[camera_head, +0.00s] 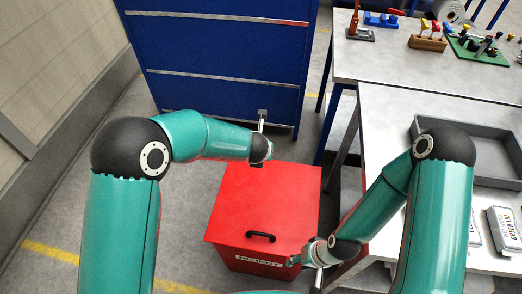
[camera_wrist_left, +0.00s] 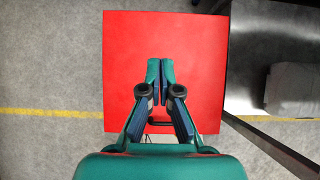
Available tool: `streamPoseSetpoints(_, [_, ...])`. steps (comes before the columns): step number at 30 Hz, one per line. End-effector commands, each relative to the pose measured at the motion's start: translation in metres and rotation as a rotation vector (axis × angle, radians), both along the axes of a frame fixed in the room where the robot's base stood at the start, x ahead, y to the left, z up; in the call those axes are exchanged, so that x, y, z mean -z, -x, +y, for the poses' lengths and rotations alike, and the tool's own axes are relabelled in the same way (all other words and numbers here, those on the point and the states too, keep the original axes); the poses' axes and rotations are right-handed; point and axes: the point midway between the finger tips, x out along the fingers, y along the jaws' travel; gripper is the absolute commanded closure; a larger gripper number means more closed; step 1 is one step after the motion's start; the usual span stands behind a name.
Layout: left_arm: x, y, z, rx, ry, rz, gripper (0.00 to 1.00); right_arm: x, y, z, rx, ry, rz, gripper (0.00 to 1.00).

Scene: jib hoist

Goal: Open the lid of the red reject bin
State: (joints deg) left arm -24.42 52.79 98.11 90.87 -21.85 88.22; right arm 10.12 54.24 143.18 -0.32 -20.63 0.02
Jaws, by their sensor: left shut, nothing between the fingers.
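The red reject bin (camera_head: 262,262) stands on the floor with a label reading REJECT on its front. Its flat red lid (camera_head: 245,205) is closed, with a black bar handle (camera_head: 261,237) near the front edge. The left wrist view looks down on the lid (camera_wrist_left: 125,50); the handle (camera_wrist_left: 158,129) is partly hidden there by my gripper. My left gripper (camera_wrist_left: 160,62) is shut and empty over the lid; in the head view its wrist mostly hides it. My right gripper (camera_head: 293,262) is by the bin's front right corner, right of the handle; its finger opening is unclear.
A blue cabinet (camera_head: 225,60) stands behind the bin. To the right are a grey table with a grey tray (camera_head: 490,150) and a back table with tools (camera_head: 430,42). A wall is at the left. The floor left of the bin is clear.

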Motion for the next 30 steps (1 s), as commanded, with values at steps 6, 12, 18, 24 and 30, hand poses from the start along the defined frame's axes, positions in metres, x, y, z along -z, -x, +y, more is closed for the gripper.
streamPoseSetpoints(6, [0.000,0.000,0.000,0.001,-0.001,0.000,1.00,0.000,0.000,0.000,0.000,0.000,0.000,0.61])
streamPoseSetpoints(12, [0.000,0.000,-0.001,0.001,0.000,0.000,1.00,0.000,0.000,0.000,0.000,0.000,0.000,0.61])
streamPoseSetpoints(18, [0.000,0.000,-0.001,0.001,0.000,0.000,1.00,0.000,0.000,0.000,0.000,0.000,0.000,0.61])
streamPoseSetpoints(24, [-0.012,0.007,0.001,0.002,0.000,-0.003,1.00,-0.001,0.000,0.000,0.000,0.000,0.000,0.61])
streamPoseSetpoints(30, [-0.042,0.026,0.006,0.002,0.002,-0.004,1.00,-0.001,0.000,0.000,0.000,0.000,0.000,0.61])
